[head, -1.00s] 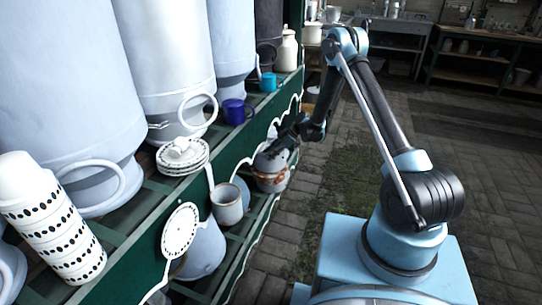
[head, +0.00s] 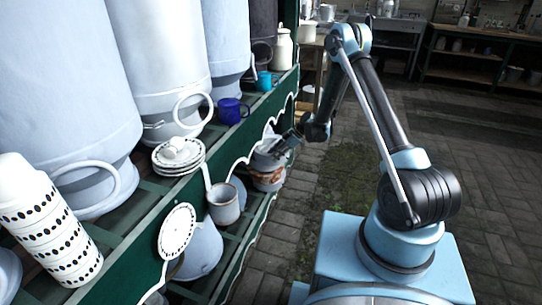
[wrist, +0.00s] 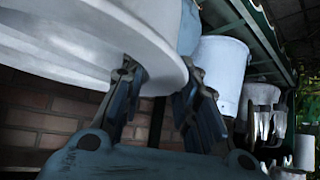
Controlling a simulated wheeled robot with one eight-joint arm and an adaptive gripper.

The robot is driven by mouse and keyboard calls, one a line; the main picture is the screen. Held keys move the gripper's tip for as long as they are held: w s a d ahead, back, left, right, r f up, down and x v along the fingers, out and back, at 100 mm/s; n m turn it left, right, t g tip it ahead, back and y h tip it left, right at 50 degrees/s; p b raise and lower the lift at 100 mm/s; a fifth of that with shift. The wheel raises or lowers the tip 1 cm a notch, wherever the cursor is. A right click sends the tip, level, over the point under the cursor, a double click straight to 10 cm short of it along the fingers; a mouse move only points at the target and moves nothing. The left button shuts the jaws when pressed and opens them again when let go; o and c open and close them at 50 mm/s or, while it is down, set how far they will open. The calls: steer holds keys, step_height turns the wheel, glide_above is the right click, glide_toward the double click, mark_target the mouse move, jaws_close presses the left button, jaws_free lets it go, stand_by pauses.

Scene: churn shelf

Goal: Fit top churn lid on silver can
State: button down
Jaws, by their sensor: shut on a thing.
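My gripper (head: 283,145) reaches down to the lower shelf at the front of the rack. In the wrist view its two fingers (wrist: 155,95) are shut on the rim of a pale round thing (wrist: 95,40), which looks like the lid. In the head view a pale grey round thing (head: 266,158) shows at my fingertips, just above a rust-banded pot (head: 268,181). I cannot tell whether the two touch. Large pale churns (head: 160,50) stand on the upper shelf; which can is the silver one is unclear.
Stacked white plates (head: 178,166), a dark blue mug (head: 232,110) and a turquoise mug (head: 264,81) sit along the upper shelf edge. A grey mug (head: 223,204) is left of the pot. The scalloped green shelf edge is close to my gripper. The paved floor is open.

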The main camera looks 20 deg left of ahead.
steer(key=shift+d, duration=0.5)
steer(key=shift+s, duration=0.1)
steer(key=c, duration=1.2)
jaws_free()
steer(key=shift+o, duration=0.2)
steer(key=v, duration=1.2)
